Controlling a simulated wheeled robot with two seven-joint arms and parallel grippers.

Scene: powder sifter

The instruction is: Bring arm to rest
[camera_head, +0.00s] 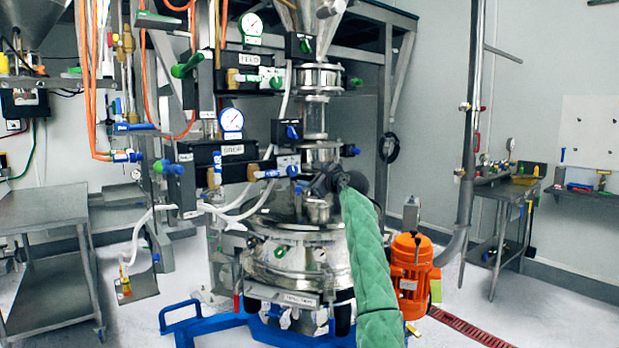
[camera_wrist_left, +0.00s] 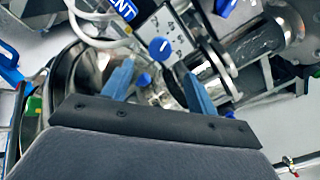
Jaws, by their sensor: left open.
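My left arm, in a green quilted sleeve, reaches up from the bottom of the head view to the steel sifter (camera_head: 300,255). My left gripper (camera_head: 318,184) is dark and small there, just above the sifter's lid, and its fingers are hard to make out. In the left wrist view its two blue fingers (camera_wrist_left: 158,72) stand apart with nothing held between them. A blue knob (camera_wrist_left: 160,48) on a white numbered panel (camera_wrist_left: 172,22) shows beyond the fingertips. A second blue knob (camera_wrist_left: 144,79) shows between the fingers. I cannot tell whether a finger touches anything. My right gripper is not in view.
An orange motor (camera_head: 411,268) stands close to the right of my sleeve. Valve panels, gauges and white hoses (camera_head: 240,212) crowd the left side of the sifter. A blue base frame (camera_head: 210,325) lies below.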

